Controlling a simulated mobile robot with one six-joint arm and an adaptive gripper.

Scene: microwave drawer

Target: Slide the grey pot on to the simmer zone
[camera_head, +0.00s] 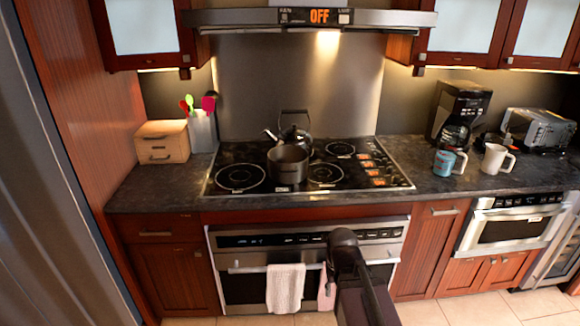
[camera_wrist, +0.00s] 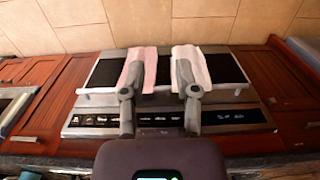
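The grey pot (camera_head: 288,163) stands upright on the black cooktop (camera_head: 215,187), a little left of its middle, in the head view. Bare burner rings show at the front left (camera_head: 240,177), right of the pot (camera_head: 325,173) and at the back right (camera_head: 340,149). Small labels are by the front rings, but I cannot read which is the simmer zone. In the wrist view my gripper (camera_wrist: 159,72) is open and empty, its two fingers apart before the oven front. It is away from the pot, which is not seen in that view.
A black kettle (camera_head: 295,137) stands just behind the pot. Two towels (camera_head: 285,289) hang on the oven handle below. A utensil holder (camera_head: 202,132) and wooden box (camera_head: 162,142) stand left; mugs (camera_head: 495,158) and a coffee maker (camera_head: 458,110) stand right. A hood (camera_head: 230,18) hangs above.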

